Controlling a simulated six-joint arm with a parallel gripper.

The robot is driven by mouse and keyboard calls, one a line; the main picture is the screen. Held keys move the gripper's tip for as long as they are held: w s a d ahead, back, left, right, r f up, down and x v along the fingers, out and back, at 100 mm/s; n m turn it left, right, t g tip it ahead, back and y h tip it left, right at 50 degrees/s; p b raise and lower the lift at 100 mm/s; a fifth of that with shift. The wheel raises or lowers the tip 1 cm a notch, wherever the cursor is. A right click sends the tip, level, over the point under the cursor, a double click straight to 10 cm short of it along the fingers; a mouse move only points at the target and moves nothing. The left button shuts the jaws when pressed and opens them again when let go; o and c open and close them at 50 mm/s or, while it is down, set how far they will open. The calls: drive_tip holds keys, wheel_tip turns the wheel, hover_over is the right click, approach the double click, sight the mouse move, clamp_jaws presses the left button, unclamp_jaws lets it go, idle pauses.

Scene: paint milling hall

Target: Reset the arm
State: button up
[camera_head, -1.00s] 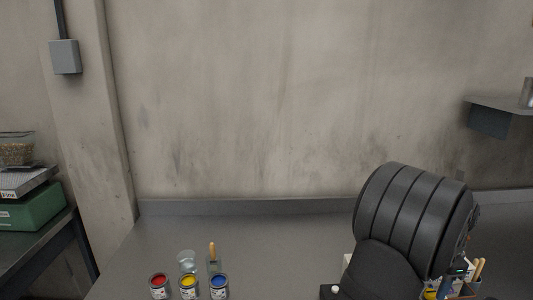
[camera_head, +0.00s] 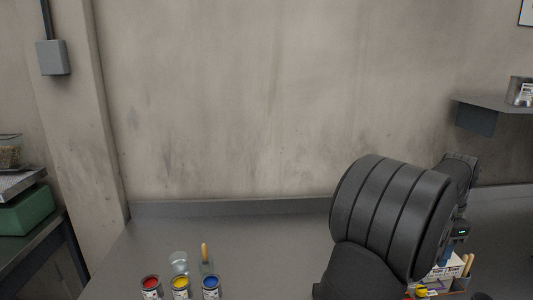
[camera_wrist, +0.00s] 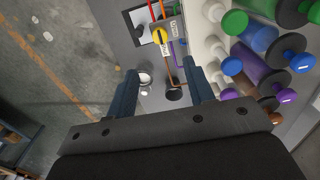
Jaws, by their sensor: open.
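My gripper (camera_wrist: 162,72) shows in the wrist view with its two dark blue fingers spread wide. Nothing is held between them. Below and beyond the fingers are a grey surface, a small whitish round thing (camera_wrist: 145,79) and a dark round thing (camera_wrist: 174,95), apparently not gripped. In the head view my dark, ribbed arm rises at the lower right and hides part of the bench. The gripper itself cannot be made out there.
Red (camera_head: 151,287), yellow (camera_head: 180,287) and blue (camera_head: 211,286) paint cans stand on the grey bench (camera_head: 265,235). Several coloured knobbed objects (camera_wrist: 250,55) lie close on the wrist view's right. Middle bench is clear.

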wheel_tip(320, 180, down, 12)
drive_tip(key=shift+f, duration=0.1)
drive_tip(key=shift+f+n, duration=0.15)
drive_tip(key=shift+n, duration=0.15)
drive_tip(key=n, duration=0.7)
drive_tip(key=shift+n, duration=0.4)
drive_tip(key=n, duration=0.4)
drive_tip(key=shift+n, duration=2.4)
